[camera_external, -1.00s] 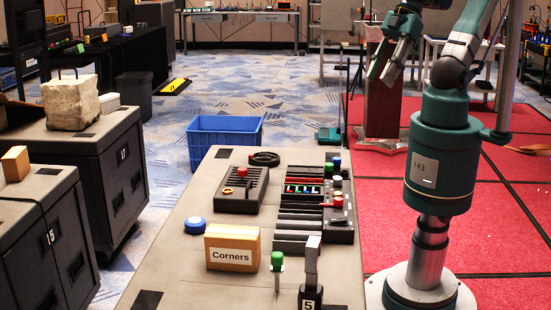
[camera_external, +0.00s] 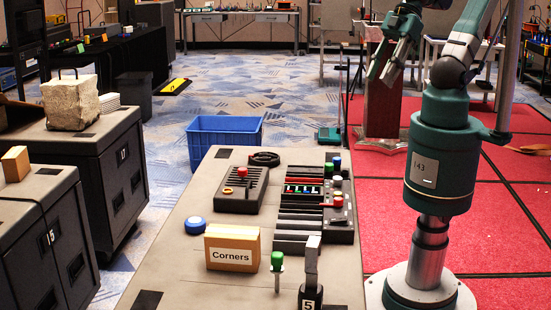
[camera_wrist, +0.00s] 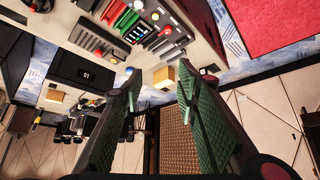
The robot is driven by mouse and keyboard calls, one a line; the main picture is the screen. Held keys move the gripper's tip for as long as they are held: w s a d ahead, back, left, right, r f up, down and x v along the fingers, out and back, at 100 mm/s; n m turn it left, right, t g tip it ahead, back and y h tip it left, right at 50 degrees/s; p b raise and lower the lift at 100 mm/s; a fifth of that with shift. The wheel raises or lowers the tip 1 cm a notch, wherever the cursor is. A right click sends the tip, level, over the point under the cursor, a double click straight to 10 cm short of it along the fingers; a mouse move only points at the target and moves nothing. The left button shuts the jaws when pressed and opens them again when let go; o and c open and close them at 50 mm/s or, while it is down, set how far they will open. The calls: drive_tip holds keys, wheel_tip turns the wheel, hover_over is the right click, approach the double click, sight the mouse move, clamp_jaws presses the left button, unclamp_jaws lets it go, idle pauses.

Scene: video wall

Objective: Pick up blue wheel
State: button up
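A round blue piece with a pale rim, which looks like the blue wheel (camera_external: 195,226), lies flat on the grey table (camera_external: 180,270) near its left edge. It is just left of the wooden box labelled Corners (camera_external: 232,248) and apart from it. My gripper (camera_external: 381,76) is high above the floor beyond the table's right side, well away from the blue piece. Its two green fingers stand apart with nothing between them, as the wrist view (camera_wrist: 158,82) also shows.
A grey rack with a red knob (camera_external: 242,190) and a row of dark slots with coloured buttons (camera_external: 300,210) are on the table. A green-topped peg (camera_external: 277,264) and a block marked 5 (camera_external: 311,285) stand in front. A blue bin (camera_external: 225,135) is behind.

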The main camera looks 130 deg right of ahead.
drive_tip(key=o, duration=0.7)
drive_tip(key=shift+o, duration=0.2)
